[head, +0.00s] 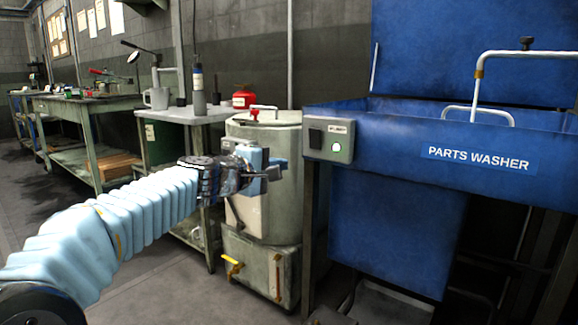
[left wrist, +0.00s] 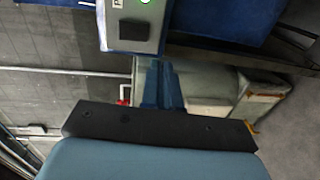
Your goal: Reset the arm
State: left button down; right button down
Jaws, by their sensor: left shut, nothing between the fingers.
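My left arm, in a light blue ribbed sleeve, reaches in from the left in the head view. Its gripper (head: 272,172) is shut and empty, in front of the grey cylindrical tank and left of the parts washer. In the left wrist view the blue fingers (left wrist: 162,85) lie together, with nothing between them. The switch box (head: 328,139) on the washer's left front has a dark button and a lit one. It also shows in the left wrist view (left wrist: 135,22), just beyond the fingers and apart from them, its light glowing green. My right gripper is not in view.
The blue parts washer (head: 380,125) fills the right, with its lid raised. The grey tank (head: 285,150) stands beside it on a box with a yellow valve. A side table (head: 185,113) holds a mug, a bottle and a red can. Open floor lies at the lower left.

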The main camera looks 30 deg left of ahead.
pick_arm(q)
jog(key=shift+s+f, duration=0.1)
jog(key=shift+s, duration=0.75)
jog(key=shift+a, duration=0.1)
